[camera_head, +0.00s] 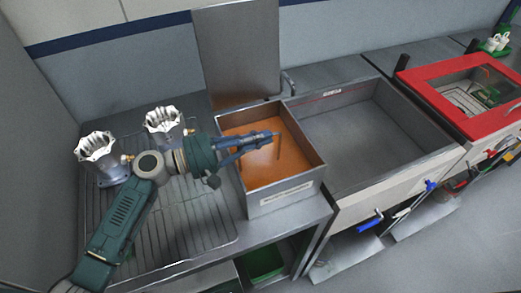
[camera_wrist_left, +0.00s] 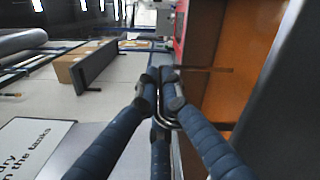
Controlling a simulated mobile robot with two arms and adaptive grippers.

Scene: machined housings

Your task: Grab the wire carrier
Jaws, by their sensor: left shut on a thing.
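My left gripper (camera_head: 277,136) reaches in from the left over the steel tank with an orange inside (camera_head: 250,165). It is shut on the wire carrier (camera_head: 278,152), of which a thin dark upright wire shows below the fingertips against the orange. In the left wrist view the fingertips of my left gripper (camera_wrist_left: 165,80) are close together. A bent metal wire (camera_wrist_left: 205,69) runs from them toward the orange. The rest of the carrier is hidden or too small to make out. My right gripper is not in view.
Two silver fluted housings (camera_head: 97,147) (camera_head: 163,126) stand on a wire rack (camera_head: 195,225) at left. A raised steel lid (camera_head: 238,50) stands behind the tank. An empty grey basin (camera_head: 345,135) adjoins it at right, then a red-framed machine (camera_head: 440,125).

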